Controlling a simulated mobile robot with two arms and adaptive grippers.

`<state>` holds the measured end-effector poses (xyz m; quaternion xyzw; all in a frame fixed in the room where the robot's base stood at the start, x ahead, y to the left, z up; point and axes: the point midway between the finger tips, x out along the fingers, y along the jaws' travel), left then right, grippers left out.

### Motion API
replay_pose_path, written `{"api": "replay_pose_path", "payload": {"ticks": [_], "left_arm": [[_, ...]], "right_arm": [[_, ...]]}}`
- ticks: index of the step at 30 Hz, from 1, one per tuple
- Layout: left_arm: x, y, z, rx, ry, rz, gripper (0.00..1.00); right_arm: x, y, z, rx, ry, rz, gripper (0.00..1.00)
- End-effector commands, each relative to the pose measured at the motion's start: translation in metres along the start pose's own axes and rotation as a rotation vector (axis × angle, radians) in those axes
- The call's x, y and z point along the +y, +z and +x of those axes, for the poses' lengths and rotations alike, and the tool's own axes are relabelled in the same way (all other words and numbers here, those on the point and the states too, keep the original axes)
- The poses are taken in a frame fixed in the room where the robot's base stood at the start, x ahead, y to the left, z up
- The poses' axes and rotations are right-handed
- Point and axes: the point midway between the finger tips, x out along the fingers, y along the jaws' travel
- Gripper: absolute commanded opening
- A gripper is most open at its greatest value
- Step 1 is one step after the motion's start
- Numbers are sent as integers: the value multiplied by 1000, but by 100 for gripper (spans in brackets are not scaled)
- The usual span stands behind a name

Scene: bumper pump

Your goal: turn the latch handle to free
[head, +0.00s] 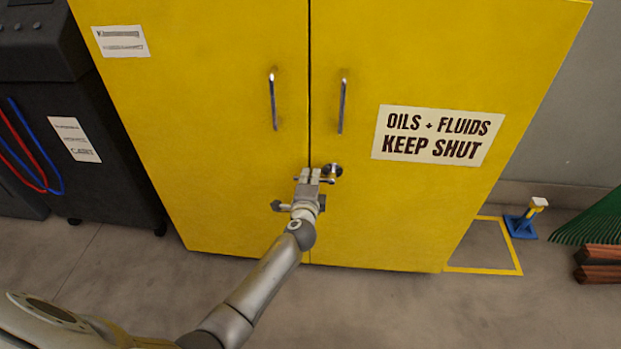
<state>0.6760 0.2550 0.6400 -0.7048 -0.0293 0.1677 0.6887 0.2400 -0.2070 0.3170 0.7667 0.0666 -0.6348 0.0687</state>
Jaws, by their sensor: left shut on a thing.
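A latch handle (332,170) sits on the front of the yellow cabinet (240,190), just right of the seam between its two doors. Only its dark round base and a little metal show; the rest is hidden by my gripper. My left gripper (309,176) reaches up to it from the lower left and is shut on the handle, at the seam. Both cabinet doors look closed. My right gripper is not in view.
Two upright door pulls (273,101) flank the seam above. A sign (437,135) is on the right door. A dark machine (95,130) with red and blue cables stands left. A blue stand (521,224) and a green rake (595,222) are at right. The front floor is clear.

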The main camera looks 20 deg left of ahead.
Motion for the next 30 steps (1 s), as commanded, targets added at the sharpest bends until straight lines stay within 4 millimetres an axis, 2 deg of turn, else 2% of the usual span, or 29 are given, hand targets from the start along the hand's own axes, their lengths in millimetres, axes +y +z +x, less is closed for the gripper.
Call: {"api": "replay_pose_path", "payload": {"ticks": [12,13,17,26,30], "left_arm": [[0,0,0,-3,0,17,0],[0,0,0,-3,0,17,18],[0,0,0,-3,-1,14,34],[0,0,0,-2,-1,11,36],[1,0,-6,-1,0,11,36]], "right_arm": [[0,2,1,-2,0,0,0],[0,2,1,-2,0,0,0],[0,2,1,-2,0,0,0],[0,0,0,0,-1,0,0],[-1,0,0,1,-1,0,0]]}}
